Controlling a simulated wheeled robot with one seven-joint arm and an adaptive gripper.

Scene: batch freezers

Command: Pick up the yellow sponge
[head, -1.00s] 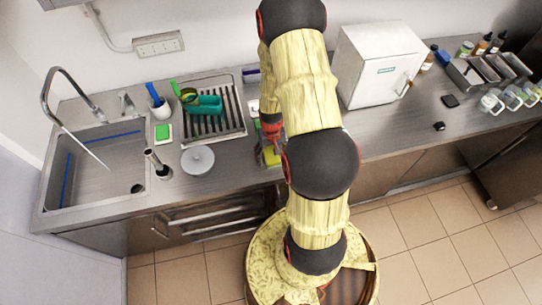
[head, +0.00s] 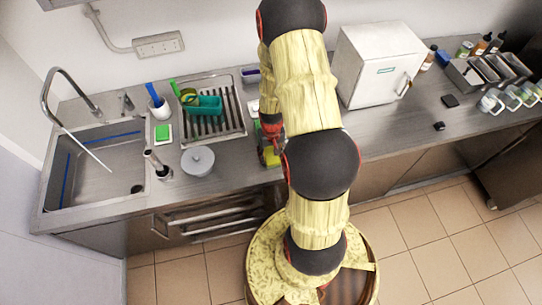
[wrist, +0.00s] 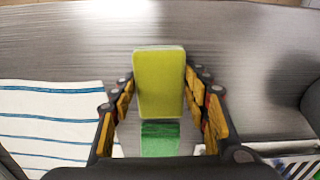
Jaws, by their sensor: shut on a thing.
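The yellow sponge (wrist: 159,82) stands out in the wrist view, between the two fingers of my gripper (wrist: 160,98). A green part (wrist: 160,138) shows at its near end. My gripper is shut on the sponge, with one finger along each side. In the head view my gripper (head: 270,133) is low over the counter, right of the drying rack, partly hidden by my arm. Only a small part of the sponge (head: 270,157) shows there, near the counter's front edge. I cannot tell whether it is touching the counter.
A grey lidded pot (head: 198,161) stands left of my gripper. Behind it is a drying rack (head: 240,128) holding a teal item. A sink (head: 100,170) is at far left, a white box (head: 378,62) at right. A blue-striped cloth (wrist: 50,120) lies left in the wrist view.

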